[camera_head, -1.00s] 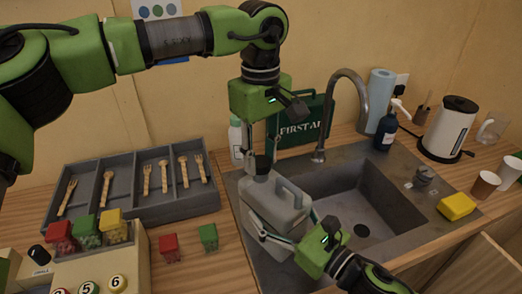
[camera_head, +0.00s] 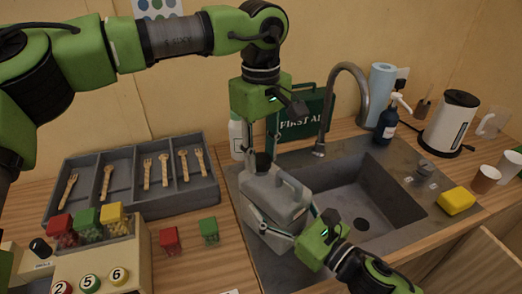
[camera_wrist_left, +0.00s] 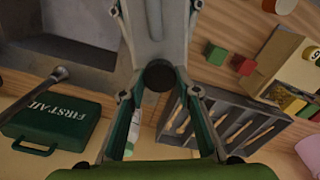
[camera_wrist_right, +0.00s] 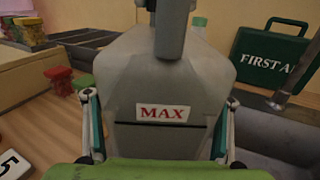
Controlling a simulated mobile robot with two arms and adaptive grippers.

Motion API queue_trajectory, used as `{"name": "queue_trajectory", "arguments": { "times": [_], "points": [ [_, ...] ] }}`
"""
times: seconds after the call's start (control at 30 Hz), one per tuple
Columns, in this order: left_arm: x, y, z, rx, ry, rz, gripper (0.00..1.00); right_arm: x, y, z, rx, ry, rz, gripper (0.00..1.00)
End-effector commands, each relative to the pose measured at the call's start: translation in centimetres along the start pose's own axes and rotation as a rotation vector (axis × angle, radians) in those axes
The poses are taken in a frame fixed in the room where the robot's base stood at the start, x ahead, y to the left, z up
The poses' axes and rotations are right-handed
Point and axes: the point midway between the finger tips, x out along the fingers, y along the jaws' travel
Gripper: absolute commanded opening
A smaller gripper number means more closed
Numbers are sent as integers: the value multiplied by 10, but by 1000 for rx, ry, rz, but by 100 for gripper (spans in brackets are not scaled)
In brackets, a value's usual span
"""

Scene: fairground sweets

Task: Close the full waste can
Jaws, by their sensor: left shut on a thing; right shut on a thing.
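The waste can is a grey jerrycan (camera_head: 268,201) with a top handle, standing at the left of the sink. Its red MAX label (camera_wrist_right: 164,113) faces my right wrist camera. A black cap (camera_head: 261,161) is at the can's top, at the mouth. My left gripper (camera_head: 262,152) points down from above, shut on the cap, which also shows in the left wrist view (camera_wrist_left: 159,75). Whether the cap is seated on the mouth is hidden. My right gripper (camera_wrist_right: 160,122) is shut on the can's body from the front, one finger on each side.
The sink basin (camera_head: 350,205) and tap (camera_head: 350,75) are to the right. A green first aid case (camera_head: 300,123) and a white bottle (camera_head: 236,136) stand behind. A yellow sponge (camera_head: 456,201) lies far right.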

Motion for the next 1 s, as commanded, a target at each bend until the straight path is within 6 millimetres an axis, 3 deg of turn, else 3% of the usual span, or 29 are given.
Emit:
{"name": "queue_trajectory", "arguments": {
  "times": [0.2,0.23,0.37,1.0],
  "points": [
    [4,0,0,0,0,1,22,0,0,1,0,-2,0,33],
    [4,0,0,1,1,1,22,0,0,1,0,-2,0,11],
    [4,0,0,64,-1,1,22,0,0,1,0,-2,0,11],
    [5,1,1,1328,-1,2,22,0,0,1,0,-2,0,11]
  ]
}}
